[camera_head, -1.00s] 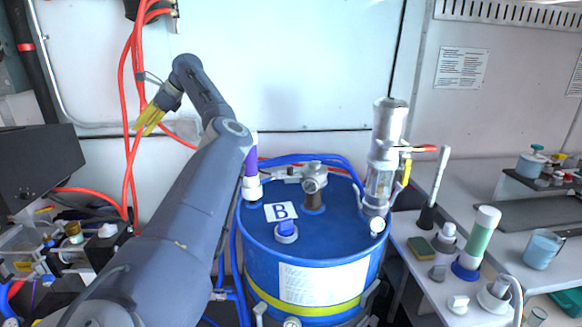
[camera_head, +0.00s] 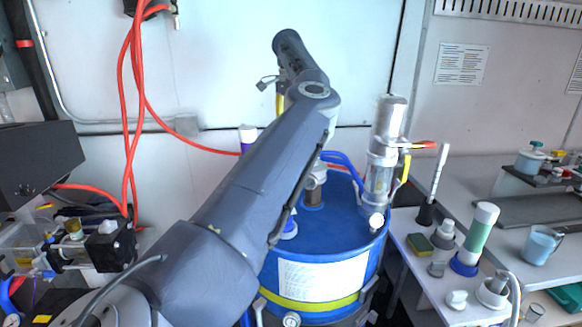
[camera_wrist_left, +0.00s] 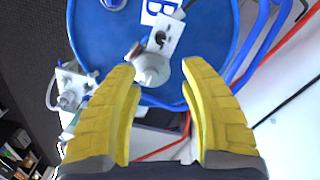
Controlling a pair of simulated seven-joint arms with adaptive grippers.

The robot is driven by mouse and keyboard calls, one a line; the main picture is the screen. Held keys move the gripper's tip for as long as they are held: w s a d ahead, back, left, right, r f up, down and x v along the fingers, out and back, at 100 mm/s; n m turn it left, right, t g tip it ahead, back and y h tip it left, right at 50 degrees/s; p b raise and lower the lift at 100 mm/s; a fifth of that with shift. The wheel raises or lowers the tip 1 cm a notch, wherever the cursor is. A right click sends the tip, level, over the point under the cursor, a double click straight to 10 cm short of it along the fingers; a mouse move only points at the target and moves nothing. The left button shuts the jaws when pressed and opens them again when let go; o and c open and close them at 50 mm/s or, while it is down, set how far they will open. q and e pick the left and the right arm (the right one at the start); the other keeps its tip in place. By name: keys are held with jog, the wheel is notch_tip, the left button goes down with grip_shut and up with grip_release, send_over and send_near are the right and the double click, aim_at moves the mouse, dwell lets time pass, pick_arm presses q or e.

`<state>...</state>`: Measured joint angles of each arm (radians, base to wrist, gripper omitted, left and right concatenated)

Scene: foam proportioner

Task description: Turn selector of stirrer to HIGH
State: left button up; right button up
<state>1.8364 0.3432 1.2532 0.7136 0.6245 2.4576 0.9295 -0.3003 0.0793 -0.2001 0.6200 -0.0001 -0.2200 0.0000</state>
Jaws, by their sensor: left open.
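My left gripper (camera_head: 280,104) is at the back left of the blue drum (camera_head: 325,230), largely hidden behind its own arm in the head view. In the left wrist view its two yellow fingers (camera_wrist_left: 157,76) are spread apart. A pale round part (camera_wrist_left: 153,69) shows between and beyond the fingertips; contact cannot be told. Beside it is a small white block with dark marks (camera_wrist_left: 165,36), and above that the "B" label (camera_wrist_left: 160,8) on the drum lid. I cannot tell which part is the stirrer's selector, and no HIGH mark is readable. My right gripper is not in view.
A clear and metal cylinder (camera_head: 382,160) with red and yellow handles stands on the drum's right side. Red hoses (camera_head: 130,110) hang at left. The right bench (camera_head: 400,226) holds several bottles and caps.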

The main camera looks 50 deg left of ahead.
pick_arm(q)
notch_tip(320, 180, down, 16)
jog(key=shift+r, duration=0.1)
dwell(0.5)
grip_shut()
dwell(0.3)
